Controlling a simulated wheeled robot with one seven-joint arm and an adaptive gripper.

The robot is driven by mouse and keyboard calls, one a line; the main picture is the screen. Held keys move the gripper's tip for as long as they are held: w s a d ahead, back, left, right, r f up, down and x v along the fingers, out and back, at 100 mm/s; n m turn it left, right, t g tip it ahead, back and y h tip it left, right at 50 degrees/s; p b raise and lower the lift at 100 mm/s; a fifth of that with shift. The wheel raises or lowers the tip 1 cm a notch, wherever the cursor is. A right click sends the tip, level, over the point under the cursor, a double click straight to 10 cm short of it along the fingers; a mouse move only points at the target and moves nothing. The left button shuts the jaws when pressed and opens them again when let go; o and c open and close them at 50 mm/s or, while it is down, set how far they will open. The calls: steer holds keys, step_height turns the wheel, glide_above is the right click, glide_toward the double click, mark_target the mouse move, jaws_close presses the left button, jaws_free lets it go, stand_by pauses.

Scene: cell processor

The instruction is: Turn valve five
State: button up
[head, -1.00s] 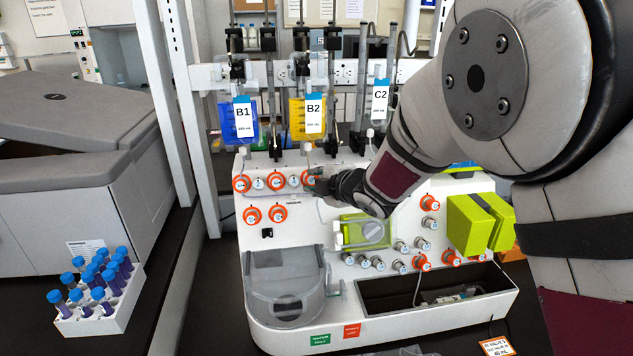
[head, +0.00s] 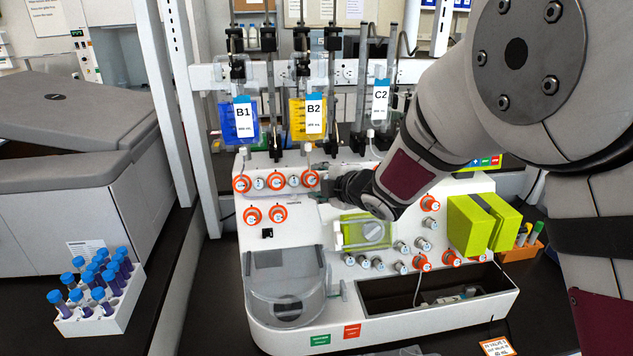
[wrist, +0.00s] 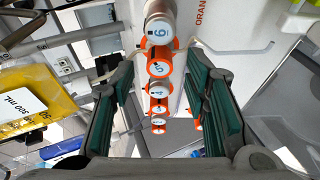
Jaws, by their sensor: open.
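Valve five (head: 310,179) is an orange-ringed knob at the right end of the visible top row on the white cell processor (head: 290,225). In the wrist view, valve five (wrist: 158,68) shows its number 5 between my fingers, touching neither. My gripper (head: 328,185) is just right of it in the head view. In the wrist view, my gripper (wrist: 157,72) is open and empty, with green-padded fingers either side of the knob row. Pale valve six (wrist: 158,33) is nearer, above valve five; valve four (wrist: 159,88) is below it. Valve six is hidden in the head view.
Hanging bags B1 (head: 238,122), B2 (head: 308,120) and C2 (head: 380,100) are above the knob row. Two orange knobs (head: 266,214) sit lower left. A tube rack (head: 105,312) stands at left. Green blocks (head: 480,222) project at right.

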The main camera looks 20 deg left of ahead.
steer(key=v, duration=1)
